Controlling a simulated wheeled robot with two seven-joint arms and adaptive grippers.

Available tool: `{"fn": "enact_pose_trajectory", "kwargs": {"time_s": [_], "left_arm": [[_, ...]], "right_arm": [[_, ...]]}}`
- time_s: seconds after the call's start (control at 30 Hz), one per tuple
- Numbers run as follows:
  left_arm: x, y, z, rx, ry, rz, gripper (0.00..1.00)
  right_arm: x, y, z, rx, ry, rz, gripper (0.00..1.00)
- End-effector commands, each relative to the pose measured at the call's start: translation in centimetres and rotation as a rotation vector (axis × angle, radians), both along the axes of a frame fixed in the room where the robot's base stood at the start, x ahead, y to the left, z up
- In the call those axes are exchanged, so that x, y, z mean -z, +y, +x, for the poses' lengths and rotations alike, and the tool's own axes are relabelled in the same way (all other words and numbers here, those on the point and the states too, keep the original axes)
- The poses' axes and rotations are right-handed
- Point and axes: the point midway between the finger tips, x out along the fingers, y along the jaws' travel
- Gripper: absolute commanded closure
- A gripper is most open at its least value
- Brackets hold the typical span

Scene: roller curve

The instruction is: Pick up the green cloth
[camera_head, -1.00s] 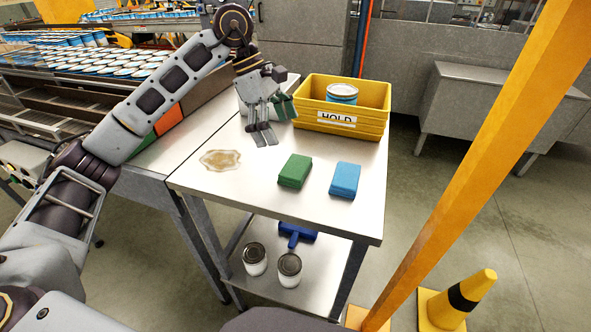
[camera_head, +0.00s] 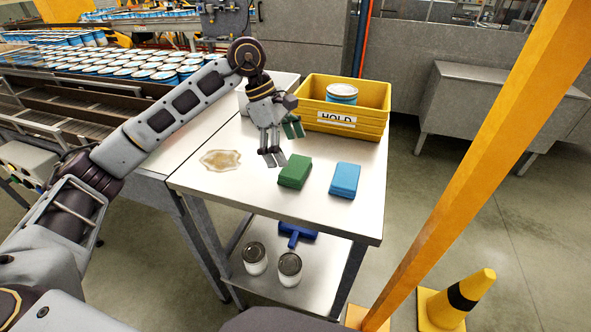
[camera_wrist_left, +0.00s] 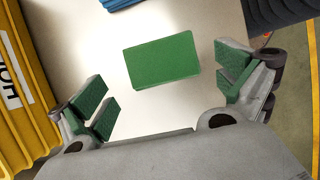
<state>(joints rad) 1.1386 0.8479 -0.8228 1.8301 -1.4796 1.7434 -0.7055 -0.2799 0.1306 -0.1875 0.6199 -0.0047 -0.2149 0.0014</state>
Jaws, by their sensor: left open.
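The green cloth (camera_head: 295,171) is a folded block lying flat on the steel table, just left of a blue folded cloth (camera_head: 345,180). My left gripper (camera_head: 274,160) is open and empty, above the table just behind and left of the green cloth. In the left wrist view the green cloth (camera_wrist_left: 162,60) lies between and beyond the two spread fingers (camera_wrist_left: 165,91), apart from both. The blue cloth shows only as an edge at the top of that view. My right gripper is not in view.
A yellow HOLD bin (camera_head: 345,128) with a can in it stands at the table's back. A brown spill (camera_head: 220,159) lies left of the cloths. A white container (camera_head: 262,92) stands behind my gripper. A yellow post (camera_head: 480,160) rises at the right. Cans (camera_head: 289,268) sit on the lower shelf.

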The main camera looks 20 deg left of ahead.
Motion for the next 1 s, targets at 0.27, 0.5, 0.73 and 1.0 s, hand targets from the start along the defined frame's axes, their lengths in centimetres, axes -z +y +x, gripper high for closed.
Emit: {"fn": "enact_pose_trajectory", "kwargs": {"time_s": [0.27,0.5,0.73,1.0], "left_arm": [[2.8,-1.2,-0.2,0.001,0.003,-0.001,0.00],[4.0,-1.7,-0.2,0.000,0.000,-0.001,0.00],[4.1,-1.7,-0.2,0.000,0.000,0.000,0.00],[4.0,-1.7,-0.2,0.000,0.000,0.000,0.09]], "right_arm": [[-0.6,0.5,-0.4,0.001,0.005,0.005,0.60],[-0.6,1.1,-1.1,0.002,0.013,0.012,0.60],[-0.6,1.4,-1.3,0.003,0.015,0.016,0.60],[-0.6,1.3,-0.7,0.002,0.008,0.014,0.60]]}}
